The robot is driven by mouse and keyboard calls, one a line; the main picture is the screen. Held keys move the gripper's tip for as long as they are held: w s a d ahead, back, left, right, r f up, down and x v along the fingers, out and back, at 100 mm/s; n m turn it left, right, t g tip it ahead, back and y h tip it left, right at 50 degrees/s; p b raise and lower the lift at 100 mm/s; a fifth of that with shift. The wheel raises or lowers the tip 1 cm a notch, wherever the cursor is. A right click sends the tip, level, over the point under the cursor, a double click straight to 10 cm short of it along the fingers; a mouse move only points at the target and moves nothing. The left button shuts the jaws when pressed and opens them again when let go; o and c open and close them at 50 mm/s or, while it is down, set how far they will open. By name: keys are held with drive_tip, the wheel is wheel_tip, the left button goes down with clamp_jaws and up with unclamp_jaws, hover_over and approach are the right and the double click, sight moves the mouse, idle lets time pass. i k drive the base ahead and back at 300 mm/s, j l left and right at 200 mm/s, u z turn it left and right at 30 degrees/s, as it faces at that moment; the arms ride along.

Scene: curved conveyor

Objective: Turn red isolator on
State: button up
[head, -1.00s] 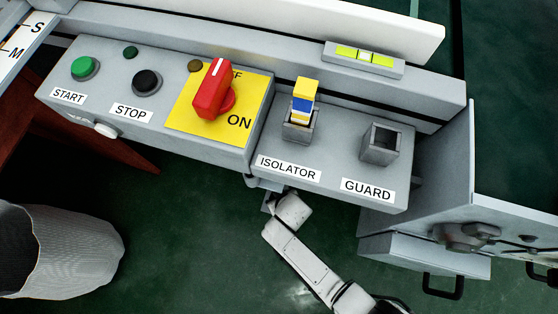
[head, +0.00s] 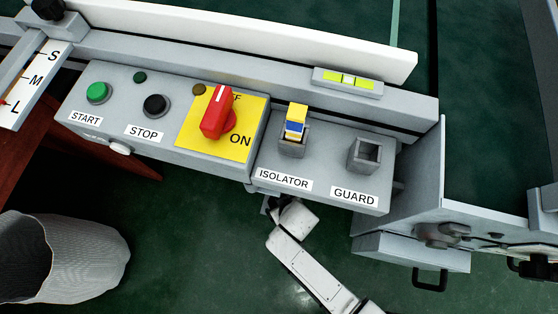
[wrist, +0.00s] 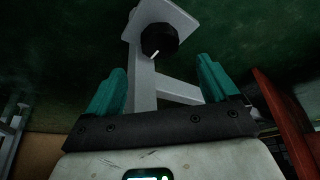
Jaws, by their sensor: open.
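The red isolator handle (head: 216,113) sits on a yellow plate (head: 208,148) on the grey control panel. It points up towards the partly hidden "FF" lettering, away from the "ON" mark at the plate's lower right. My gripper (wrist: 163,64) shows in the wrist view with two teal fingers spread apart and nothing between them. In the head view my white arm is below the panel, under the ISOLATOR label, and the gripper's fingers are not visible there. The isolator is not in the wrist view.
Green START (head: 97,92) and black STOP (head: 155,105) buttons lie left of the isolator. A padlock-like yellow and blue block (head: 295,120) stands in the ISOLATOR holder. The GUARD holder (head: 366,153) is empty. A black knob (wrist: 158,40) on a grey bracket is beyond my fingers.

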sight(219, 117)
drive_tip(key=k, duration=1)
